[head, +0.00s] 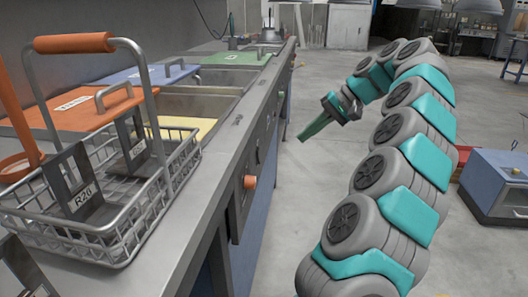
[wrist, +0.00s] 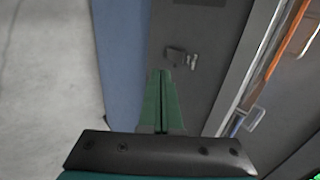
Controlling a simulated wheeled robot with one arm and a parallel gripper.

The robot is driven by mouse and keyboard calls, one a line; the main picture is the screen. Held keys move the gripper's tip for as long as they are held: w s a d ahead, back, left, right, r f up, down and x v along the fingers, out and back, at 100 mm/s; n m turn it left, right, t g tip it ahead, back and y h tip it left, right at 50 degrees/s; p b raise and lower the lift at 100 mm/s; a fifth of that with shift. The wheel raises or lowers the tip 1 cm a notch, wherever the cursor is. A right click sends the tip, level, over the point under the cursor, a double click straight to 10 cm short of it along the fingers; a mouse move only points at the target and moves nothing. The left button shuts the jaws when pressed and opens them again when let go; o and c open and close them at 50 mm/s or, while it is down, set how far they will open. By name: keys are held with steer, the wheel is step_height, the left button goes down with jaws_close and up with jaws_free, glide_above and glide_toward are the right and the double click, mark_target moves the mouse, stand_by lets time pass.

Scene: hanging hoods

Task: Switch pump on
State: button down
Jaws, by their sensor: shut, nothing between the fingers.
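My gripper (head: 302,137) is in the air over the aisle, to the right of the bench front, with its green fingers pointing down and left. In the wrist view the two green fingers (wrist: 159,74) lie together, shut and empty. A small grey switch-like fitting (wrist: 180,58) sits on a dark grey front panel (wrist: 205,35), just beyond the fingertips in that picture. No contact shows. I cannot tell whether this fitting is the pump switch or how it is set. An orange knob (head: 249,182) sticks out of the nearer bench front in the head view.
The steel bench (head: 215,165) runs along the left, with sinks and coloured lids. A wire basket (head: 110,215) with an orange handle stands on its near end. A blue cabinet (head: 497,185) stands at right. The floor (head: 300,190) between bench and arm is clear.

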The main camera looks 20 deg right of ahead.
mark_target(259, 156)
steer(key=shift+w+d, duration=0.1)
steer(key=shift+d, duration=0.65)
steer(key=shift+a+f, duration=0.1)
steer(key=shift+f, duration=0.05)
steer(key=shift+w+a+r+b+x, duration=0.25)
steer(key=shift+r+x, duration=0.05)
steer(key=shift+x, duration=1.85)
steer(key=shift+w+a+r+b+x, duration=0.25)
steer(key=shift+r+x, duration=0.1)
steer(key=shift+x, duration=1.8)
steer(key=shift+w+a+r+b+x, duration=0.2)
steer(key=shift+a+r+x, duration=0.1)
steer(key=shift+x, duration=1.85)
